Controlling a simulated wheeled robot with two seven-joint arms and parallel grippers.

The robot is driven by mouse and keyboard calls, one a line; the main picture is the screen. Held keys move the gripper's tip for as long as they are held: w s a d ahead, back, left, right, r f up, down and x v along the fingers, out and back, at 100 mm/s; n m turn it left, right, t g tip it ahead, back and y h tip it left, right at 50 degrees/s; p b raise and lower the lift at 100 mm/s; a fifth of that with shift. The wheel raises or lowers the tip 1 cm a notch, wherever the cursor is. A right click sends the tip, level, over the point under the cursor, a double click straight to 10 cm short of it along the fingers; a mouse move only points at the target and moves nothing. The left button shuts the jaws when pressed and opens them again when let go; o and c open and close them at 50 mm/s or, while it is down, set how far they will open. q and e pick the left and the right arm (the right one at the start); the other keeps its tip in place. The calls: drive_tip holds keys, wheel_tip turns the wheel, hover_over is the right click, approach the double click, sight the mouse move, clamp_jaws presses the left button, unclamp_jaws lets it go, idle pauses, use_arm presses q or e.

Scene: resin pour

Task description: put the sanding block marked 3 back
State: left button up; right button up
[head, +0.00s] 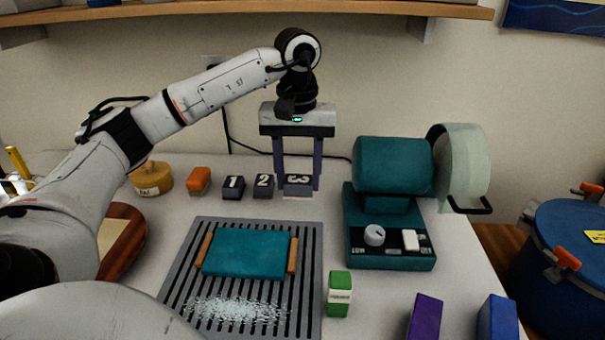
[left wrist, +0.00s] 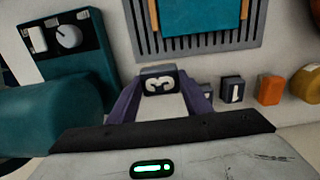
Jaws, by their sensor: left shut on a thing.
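The sanding block marked 3 (head: 298,181) is dark with a white numeral and a pale lower part. My left gripper (head: 298,187) points down at the back of the table and is shut on it, one purple finger on each side. The left wrist view also shows the block (left wrist: 159,80) between the fingers, its numeral turned sideways. Blocks marked 2 (head: 263,186) and 1 (head: 233,187) stand in a row to its left. I cannot tell whether block 3 touches the table. My right gripper is not in view.
An orange block (head: 198,181) and a yellow round container (head: 152,179) stand farther left. A teal machine (head: 392,225) stands close on the right. A slotted grey grate (head: 312,235) with a teal slab (head: 245,253) lies in front. A green block (head: 340,294) stands beside it.

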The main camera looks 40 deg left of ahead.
use_arm(q)
drive_tip(key=w+a, duration=0.2)
drive_tip(key=w+a+f+p, duration=0.1)
drive_tip(key=w, duration=0.1)
drive_tip(key=w+a+f, duration=0.1)
drive_tip(key=w+a, duration=0.1)
drive_tip(key=shift+w+a+f+p, duration=0.2)
drive_tip(key=shift+w+a+p, duration=0.1)
drive_tip(key=shift+w, duration=0.1)
wheel_tip(320, 180, down, 4)
drive_tip(key=shift+w+a+f+p, duration=0.1)
drive_tip(key=shift+p, duration=0.35)
drive_tip(key=shift+f, duration=0.2)
drive_tip(key=shift+f, duration=0.1)
drive_tip(key=o, duration=0.6)
drive_tip(key=shift+f, duration=0.1)
drive_tip(key=shift+c, duration=0.2)
drive_tip(key=o, duration=0.4)
drive_tip(key=shift+o, duration=0.2)
